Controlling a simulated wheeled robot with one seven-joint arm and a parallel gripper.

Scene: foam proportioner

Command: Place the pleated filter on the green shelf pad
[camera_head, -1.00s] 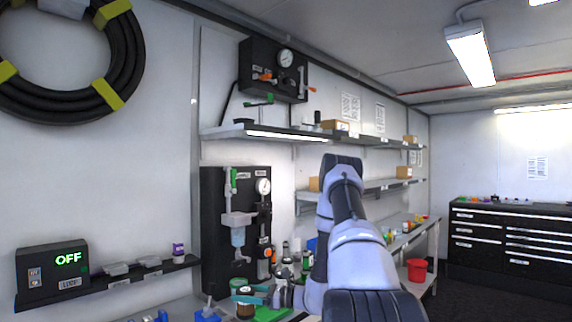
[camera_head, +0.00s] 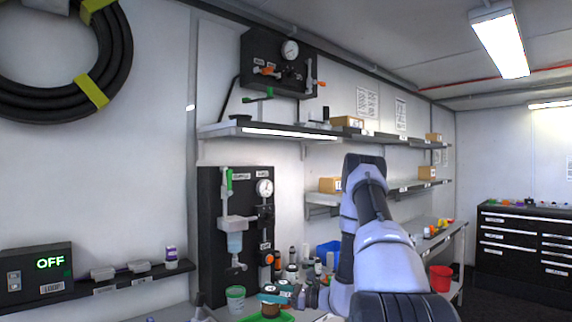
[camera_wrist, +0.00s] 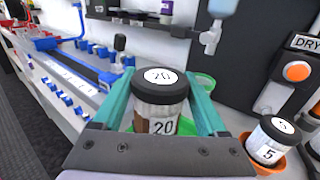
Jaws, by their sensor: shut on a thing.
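My gripper (camera_wrist: 160,90) has teal fingers and is shut on a black-lidded canister (camera_wrist: 160,108) marked 20, with a pale and brown body. It stands upright between the fingers. Pleats are not clear, so I cannot tell surely that it is the pleated filter. In the head view my gripper (camera_head: 278,294) is low over the bench, by a green-rimmed cup (camera_head: 235,298). A flat green surface (camera_head: 285,317) shows at the bottom edge below it; I cannot tell whether it is the shelf pad. No green pad shows clearly on the shelves.
A similar canister (camera_wrist: 267,140) marked 5 sits in an orange holder to the right. Several bottles crowd the bench behind my gripper. A dark panel (camera_head: 215,205) with a gauge stands against the wall. An upper shelf (camera_head: 215,132) and a lower shelf (camera_head: 325,200) project above.

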